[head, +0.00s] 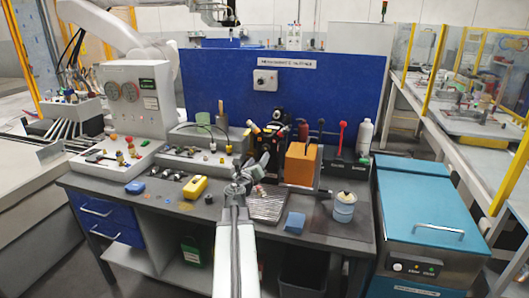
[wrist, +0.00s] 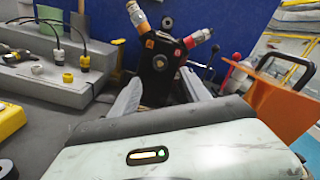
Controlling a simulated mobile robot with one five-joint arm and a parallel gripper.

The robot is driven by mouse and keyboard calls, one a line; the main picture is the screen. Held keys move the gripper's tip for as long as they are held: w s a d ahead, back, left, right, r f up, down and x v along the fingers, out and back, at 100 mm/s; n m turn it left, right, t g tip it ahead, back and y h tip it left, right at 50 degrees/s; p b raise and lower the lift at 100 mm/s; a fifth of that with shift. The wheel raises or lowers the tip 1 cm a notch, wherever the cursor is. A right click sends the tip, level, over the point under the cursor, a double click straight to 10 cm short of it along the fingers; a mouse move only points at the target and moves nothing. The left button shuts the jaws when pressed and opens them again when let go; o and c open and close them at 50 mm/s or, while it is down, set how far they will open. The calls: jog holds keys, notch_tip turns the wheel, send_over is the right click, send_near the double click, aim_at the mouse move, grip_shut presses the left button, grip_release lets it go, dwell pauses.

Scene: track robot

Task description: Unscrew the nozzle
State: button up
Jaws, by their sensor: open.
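A black upright fixture (wrist: 150,75) stands straight ahead in the wrist view, with a round fitting (wrist: 159,62) on its front face. Two angled fittings branch from its top: one to the left (wrist: 136,14) and a red-banded one to the right (wrist: 199,38). I cannot tell for sure which of these is the nozzle. The black fixture (head: 270,143) also shows in the head view, partly behind my gripper (head: 258,168). My gripper (wrist: 161,88) is open and empty, its two grey fingers spread in front of the fixture's lower part, which they partly hide.
An orange block (head: 302,164) stands close to the right of the fixture. A grey connector box (wrist: 60,75) with cables is on the left. A yellow case (head: 195,187), a blue block (head: 294,222) and a blue-white can (head: 344,208) are on the bench. A blue panel (head: 215,80) rises behind.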

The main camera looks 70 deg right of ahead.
jog(key=shift+a, duration=0.55)
